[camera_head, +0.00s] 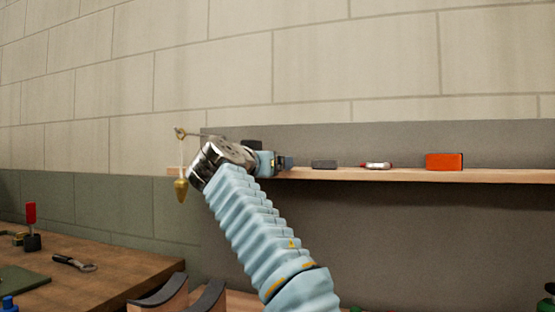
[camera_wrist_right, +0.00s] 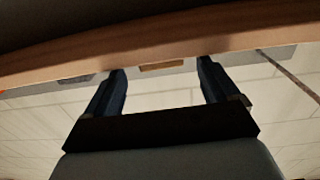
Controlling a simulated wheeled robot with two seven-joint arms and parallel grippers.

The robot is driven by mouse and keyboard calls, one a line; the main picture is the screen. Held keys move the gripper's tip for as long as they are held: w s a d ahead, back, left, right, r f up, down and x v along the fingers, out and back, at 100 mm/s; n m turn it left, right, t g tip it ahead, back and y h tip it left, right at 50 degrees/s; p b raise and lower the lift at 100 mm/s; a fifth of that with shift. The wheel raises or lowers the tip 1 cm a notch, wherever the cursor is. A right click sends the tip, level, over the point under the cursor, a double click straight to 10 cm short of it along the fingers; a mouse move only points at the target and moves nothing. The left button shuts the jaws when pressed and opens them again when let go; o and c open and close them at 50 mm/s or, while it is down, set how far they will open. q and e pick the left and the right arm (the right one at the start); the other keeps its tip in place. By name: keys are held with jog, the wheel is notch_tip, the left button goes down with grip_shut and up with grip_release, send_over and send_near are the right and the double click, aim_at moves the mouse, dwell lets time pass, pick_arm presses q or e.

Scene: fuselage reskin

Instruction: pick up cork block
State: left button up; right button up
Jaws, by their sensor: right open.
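My right gripper (camera_head: 284,162) is at the front edge of the shelf, left of a dark grey block. In the right wrist view the gripper (camera_wrist_right: 161,75) is open, with its two dark fingers apart and nothing held between them. A brown block (camera_wrist_right: 161,65), which looks like the cork block, shows in the gap between the fingertips, partly hidden by the shelf edge. In the head view I cannot make out this block; my gripper and wrist cover that part of the shelf. My left gripper is not in view.
The wooden shelf (camera_head: 500,176) also holds the dark grey block (camera_head: 324,164), a red and silver tool (camera_head: 375,166) and an orange-red block (camera_head: 444,162). A brass plumb bob (camera_head: 181,188) hangs left of my wrist. A workbench (camera_head: 130,267) with tools stands lower left.

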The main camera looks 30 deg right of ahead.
jog(key=p+x, duration=0.1)
jog(key=x, duration=0.2)
jog(key=p+x, duration=0.1)
jog(key=shift+w+d+r+p, duration=0.25)
jog(key=shift+d+r+p, duration=0.05)
jog(key=shift+p, duration=0.05)
jog(key=shift+w+d+f, duration=0.15)
jog(key=shift+w+d, duration=0.05)
jog(key=shift+c, duration=0.4)
jog(key=c, duration=1)
jog(key=shift+o, duration=0.2)
